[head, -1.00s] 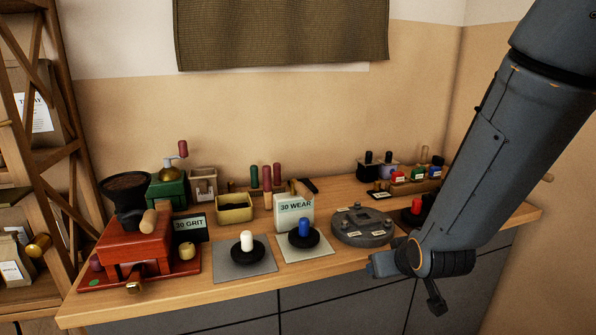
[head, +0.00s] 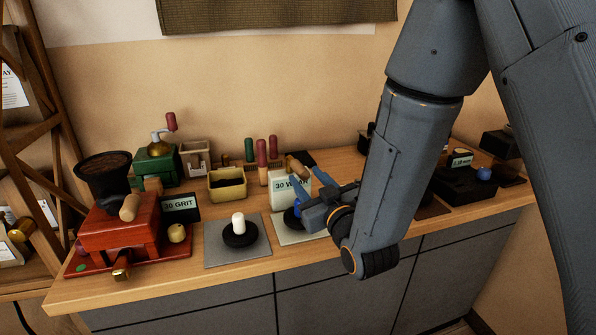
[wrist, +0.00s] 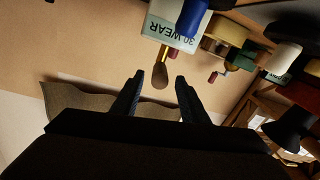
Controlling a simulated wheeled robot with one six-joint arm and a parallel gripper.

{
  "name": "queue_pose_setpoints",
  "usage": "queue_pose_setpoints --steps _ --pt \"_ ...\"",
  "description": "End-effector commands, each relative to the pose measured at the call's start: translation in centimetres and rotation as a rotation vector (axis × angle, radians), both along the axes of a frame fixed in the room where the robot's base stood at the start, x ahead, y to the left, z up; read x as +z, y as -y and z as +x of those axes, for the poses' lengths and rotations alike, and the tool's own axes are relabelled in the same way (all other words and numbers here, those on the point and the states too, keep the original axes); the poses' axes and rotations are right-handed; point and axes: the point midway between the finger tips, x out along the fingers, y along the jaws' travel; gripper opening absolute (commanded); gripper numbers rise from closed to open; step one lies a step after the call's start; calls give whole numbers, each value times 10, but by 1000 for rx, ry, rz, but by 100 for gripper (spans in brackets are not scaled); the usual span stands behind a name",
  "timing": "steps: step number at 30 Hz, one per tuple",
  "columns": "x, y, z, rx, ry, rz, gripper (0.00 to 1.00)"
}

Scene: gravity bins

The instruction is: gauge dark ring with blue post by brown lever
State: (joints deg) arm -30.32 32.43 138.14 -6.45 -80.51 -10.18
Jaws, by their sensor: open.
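The dark ring (head: 290,219) with the blue post lies on a pale plate in front of the box marked 30 WEAR (head: 279,188). My gripper hides much of it in the head view. In the wrist view the blue post (wrist: 193,16) stands at the top edge, in front of the same box, outside my fingers. The brown lever (head: 298,166) sticks up behind the box; its rounded end (wrist: 160,76) shows between and beyond my fingertips in the wrist view. My gripper (head: 309,184) is open and empty, above the ring at the box's right side.
A dark ring with a white post (head: 239,233) lies on a grey plate to the left. The red grinder (head: 118,228), a 30 GRIT sign (head: 181,208) and a yellow bin (head: 227,186) stand further left. A black block (head: 463,186) is at the right.

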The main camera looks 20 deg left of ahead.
Motion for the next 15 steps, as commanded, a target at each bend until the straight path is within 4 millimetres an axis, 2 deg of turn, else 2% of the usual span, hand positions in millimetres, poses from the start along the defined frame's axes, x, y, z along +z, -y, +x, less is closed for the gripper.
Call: queue_pose_setpoints --steps 5,15 --pt "0 -7 9 1 4 2 40" --pt "0 -35 50 -3 3 1 40"
